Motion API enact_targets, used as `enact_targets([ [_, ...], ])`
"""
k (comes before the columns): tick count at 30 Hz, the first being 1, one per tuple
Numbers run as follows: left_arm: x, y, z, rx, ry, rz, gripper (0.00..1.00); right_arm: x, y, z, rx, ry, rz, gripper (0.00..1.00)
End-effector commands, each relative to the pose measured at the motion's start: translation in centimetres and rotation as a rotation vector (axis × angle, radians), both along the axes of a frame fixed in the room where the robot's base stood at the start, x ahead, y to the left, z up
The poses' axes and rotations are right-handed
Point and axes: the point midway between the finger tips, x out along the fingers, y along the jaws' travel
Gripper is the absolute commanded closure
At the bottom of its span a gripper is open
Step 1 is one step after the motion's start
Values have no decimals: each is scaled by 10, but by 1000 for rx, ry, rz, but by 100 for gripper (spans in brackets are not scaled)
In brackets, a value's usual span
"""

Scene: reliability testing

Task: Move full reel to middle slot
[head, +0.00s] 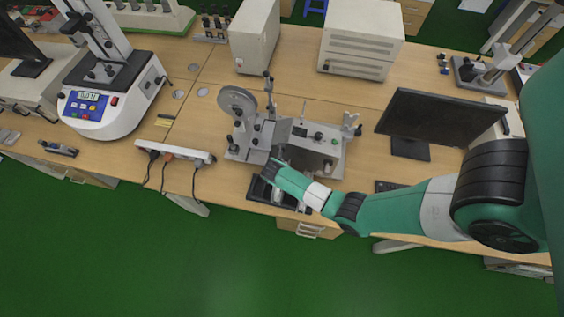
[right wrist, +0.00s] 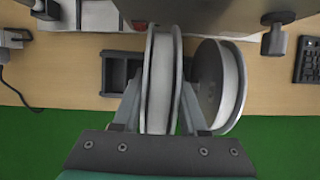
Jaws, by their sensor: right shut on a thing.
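My right gripper (right wrist: 160,105) is shut on a reel (right wrist: 160,75) with grey flanges and a white winding, seen nearly edge-on between the fingers in the right wrist view. A second reel (right wrist: 230,88), also white between its flanges, stands just right of the right finger, slightly turned. A dark slotted tray (right wrist: 117,78) lies beneath them; its left compartment looks empty, and the reels and fingers hide much of the rest. In the head view the right gripper (head: 272,170) is over the tray (head: 258,190), in front of the machine. My left gripper is not in view.
The grey machine (head: 320,137) with a mounted reel (head: 237,103) stands right behind the tray. A power strip (head: 175,151) with cables lies to the left, a monitor (head: 445,117) and keyboard (head: 388,186) to the right. The table's front edge is close to the tray.

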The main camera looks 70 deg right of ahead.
Motion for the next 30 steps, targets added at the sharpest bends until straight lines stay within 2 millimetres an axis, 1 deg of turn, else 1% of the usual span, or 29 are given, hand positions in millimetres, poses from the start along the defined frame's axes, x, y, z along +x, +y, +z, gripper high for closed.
enact_targets([
  [7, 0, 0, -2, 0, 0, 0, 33, 1, 0, -2, -1, -1, -1, 100],
  [18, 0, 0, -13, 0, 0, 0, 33, 1, 0, -18, -1, -2, 0, 100],
  [30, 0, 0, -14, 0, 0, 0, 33, 1, 0, -20, -1, -1, -1, 100],
])
